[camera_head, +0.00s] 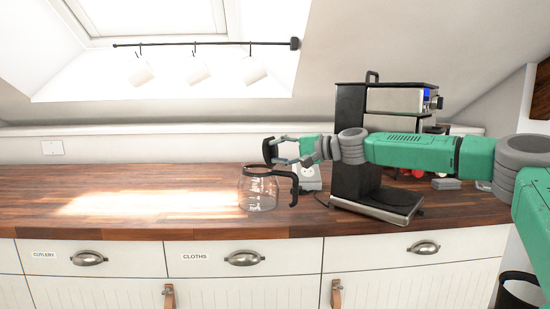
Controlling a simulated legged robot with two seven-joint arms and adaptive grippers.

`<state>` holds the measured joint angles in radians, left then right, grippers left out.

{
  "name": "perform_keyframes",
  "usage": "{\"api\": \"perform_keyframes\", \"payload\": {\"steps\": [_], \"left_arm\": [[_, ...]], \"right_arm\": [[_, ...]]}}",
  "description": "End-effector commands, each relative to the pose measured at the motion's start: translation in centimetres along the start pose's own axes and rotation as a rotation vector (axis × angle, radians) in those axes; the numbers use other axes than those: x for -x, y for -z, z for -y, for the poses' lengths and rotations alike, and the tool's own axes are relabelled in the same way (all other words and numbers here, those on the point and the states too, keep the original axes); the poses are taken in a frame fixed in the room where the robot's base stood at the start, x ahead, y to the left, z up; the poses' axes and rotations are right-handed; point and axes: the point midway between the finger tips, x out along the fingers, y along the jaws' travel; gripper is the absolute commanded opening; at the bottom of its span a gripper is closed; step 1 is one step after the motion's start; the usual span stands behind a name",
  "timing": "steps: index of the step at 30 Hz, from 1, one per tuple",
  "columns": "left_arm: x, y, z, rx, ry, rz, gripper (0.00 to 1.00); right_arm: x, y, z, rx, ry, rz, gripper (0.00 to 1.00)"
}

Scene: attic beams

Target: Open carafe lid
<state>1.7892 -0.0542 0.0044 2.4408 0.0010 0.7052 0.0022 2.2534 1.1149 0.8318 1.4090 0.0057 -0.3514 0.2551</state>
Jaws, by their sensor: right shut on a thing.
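The glass carafe (259,193) stands upright on the wooden counter, left of the coffee machine. It has a dark rim and a black handle (293,188) on its right side. My right gripper (277,150) reaches in from the right, just above the carafe's rim. It is shut on a dark piece that looks like the carafe lid (268,151), which stands raised and steeply tilted above the carafe's mouth. The fingers partly hide where the lid meets the carafe. The carafe looks empty. My left gripper is out of view.
The coffee machine (352,145) stands behind and below my right arm. A power outlet box (307,178) sits behind the carafe. Mugs (196,70) hang from a rail above. The counter (130,205) left of the carafe is clear. Drawers line its front.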

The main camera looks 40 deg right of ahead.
Motion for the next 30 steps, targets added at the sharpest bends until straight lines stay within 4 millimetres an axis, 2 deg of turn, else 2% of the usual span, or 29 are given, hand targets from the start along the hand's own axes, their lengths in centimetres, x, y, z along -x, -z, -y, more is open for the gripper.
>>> {"api": "perform_keyframes", "payload": {"steps": [9, 10, 11, 22, 26, 30], "left_arm": [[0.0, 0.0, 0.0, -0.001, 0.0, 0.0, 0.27], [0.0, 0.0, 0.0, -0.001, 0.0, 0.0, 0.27], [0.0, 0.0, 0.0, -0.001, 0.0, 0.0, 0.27], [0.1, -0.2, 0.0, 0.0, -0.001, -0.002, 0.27], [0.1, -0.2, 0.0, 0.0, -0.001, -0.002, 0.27], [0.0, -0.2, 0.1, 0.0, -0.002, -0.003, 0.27]], "right_arm": [[-0.1, 0.2, -0.4, 0.003, -0.008, -0.008, 0.0], [-0.1, 0.2, -0.4, 0.003, -0.009, -0.008, 0.41], [-0.1, 0.2, -0.4, 0.003, -0.009, -0.008, 0.52], [0.1, 0.1, 0.3, 0.004, -0.001, -0.006, 0.52], [0.3, 0.1, 2.1, 0.007, 0.001, -0.007, 0.52], [0.6, -0.1, 5.0, 0.01, 0.0, -0.007, 0.52]]}}
